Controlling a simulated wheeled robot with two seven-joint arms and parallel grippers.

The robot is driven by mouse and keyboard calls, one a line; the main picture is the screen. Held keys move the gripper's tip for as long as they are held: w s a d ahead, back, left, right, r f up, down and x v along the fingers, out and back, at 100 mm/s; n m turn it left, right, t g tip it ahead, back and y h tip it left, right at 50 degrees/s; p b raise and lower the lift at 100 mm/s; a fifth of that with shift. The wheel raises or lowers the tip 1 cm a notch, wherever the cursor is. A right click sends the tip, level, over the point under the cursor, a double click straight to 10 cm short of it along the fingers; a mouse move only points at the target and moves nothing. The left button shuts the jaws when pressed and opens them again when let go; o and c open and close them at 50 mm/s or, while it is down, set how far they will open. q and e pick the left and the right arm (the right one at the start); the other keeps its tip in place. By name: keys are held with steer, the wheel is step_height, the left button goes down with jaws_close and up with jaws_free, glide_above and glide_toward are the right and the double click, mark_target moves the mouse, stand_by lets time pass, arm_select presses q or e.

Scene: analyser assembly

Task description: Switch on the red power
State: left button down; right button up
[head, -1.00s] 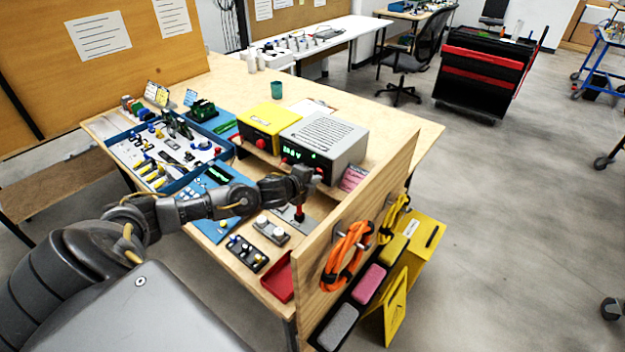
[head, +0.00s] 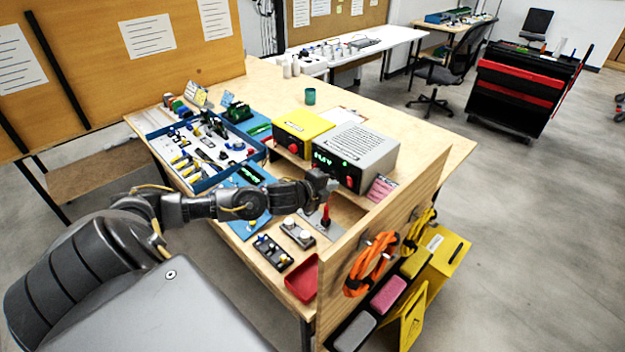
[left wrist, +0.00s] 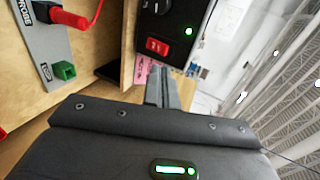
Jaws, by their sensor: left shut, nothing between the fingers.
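The grey power supply (head: 362,146) stands on the wooden bench with a lit green display on its dark front. The red power switch (left wrist: 157,46) shows in the left wrist view, on the black panel beside a green light. My right gripper is not in view.
A red probe (head: 325,217) stands upright in a grey plate under my gripper. A wooden side panel (head: 400,213) with orange cable rises close on the right. A yellow unit (head: 301,124) stands left of the supply. A red tray (head: 303,279) lies at the front.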

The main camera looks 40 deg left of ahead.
arm_select(q)
steer(key=b+v, duration=0.1)
steer(key=v, duration=0.5)
steer(key=shift+s+r, duration=0.2)
steer(key=shift+s, duration=0.05)
steer(key=shift+w, duration=0.1)
